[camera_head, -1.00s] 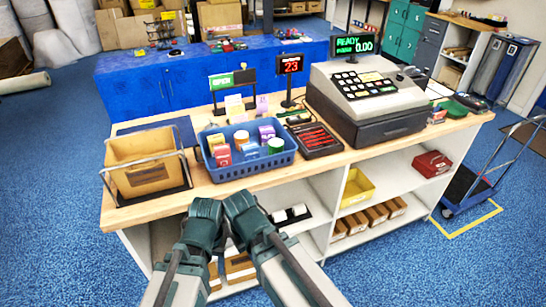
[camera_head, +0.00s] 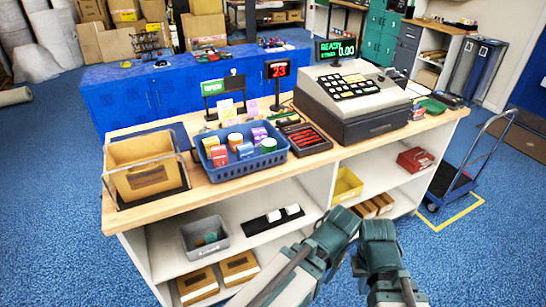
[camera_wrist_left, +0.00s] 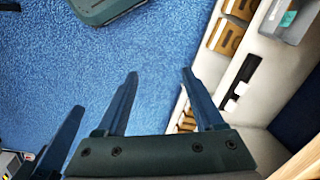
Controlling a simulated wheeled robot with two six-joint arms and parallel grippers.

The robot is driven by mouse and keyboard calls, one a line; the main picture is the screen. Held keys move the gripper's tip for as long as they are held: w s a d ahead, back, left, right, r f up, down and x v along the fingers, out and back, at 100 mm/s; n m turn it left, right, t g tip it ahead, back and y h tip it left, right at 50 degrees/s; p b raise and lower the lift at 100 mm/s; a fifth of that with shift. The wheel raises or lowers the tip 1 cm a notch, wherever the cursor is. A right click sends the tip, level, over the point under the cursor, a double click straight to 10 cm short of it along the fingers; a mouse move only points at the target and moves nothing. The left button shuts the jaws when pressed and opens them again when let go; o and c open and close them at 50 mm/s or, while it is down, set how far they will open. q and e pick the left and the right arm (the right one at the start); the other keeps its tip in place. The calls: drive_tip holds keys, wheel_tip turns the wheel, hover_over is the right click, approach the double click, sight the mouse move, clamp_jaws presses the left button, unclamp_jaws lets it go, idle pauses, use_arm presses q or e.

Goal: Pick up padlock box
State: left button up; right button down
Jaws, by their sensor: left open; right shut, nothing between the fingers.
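I cannot tell which box is the padlock box; no label is readable. Brown cartons (camera_head: 197,286) sit on the low left shelf; cartons also show in the left wrist view (camera_wrist_left: 224,38). My left gripper (camera_head: 340,222) is in front of the shelves; in the left wrist view its fingers (camera_wrist_left: 159,82) are apart with only blue floor between them. My right gripper (camera_head: 378,228) is beside it, shut and empty, its fingertips mostly hidden.
The wooden counter (camera_head: 215,193) carries a tan bin (camera_head: 142,166) and a cash register (camera_head: 355,97). The shelves hold a grey bin (camera_head: 204,238), a yellow bin (camera_head: 347,185) and a red box (camera_head: 416,159). A hand cart (camera_head: 457,190) stands right.

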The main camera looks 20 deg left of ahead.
use_arm(q)
drive_tip(key=o, duration=0.4)
drive_tip(key=w+a+f+m+t+y+b, duration=0.1)
drive_tip(key=w+a+m+t+y+b, duration=0.1)
drive_tip(key=w+a, duration=0.3)
drive_tip(key=shift+a, duration=0.3)
drive_tip(key=m+t+y+b, duration=0.7)
drive_tip(key=m+t+y, duration=0.3)
drive_tip(key=m, duration=1)
approach(247, 149)
drive_tip(key=shift+g+y, duration=0.3)
drive_tip(key=x, duration=0.6)
drive_tip(key=shift+a, duration=0.4)
drive_tip(key=shift+w, duration=0.15)
drive_tip(key=x, duration=0.4)
drive_tip(key=shift+w+d, duration=0.15)
drive_tip(key=shift+w, duration=0.2)
drive_tip(key=shift+w+a, duration=0.2)
drive_tip(key=shift+a, duration=0.15)
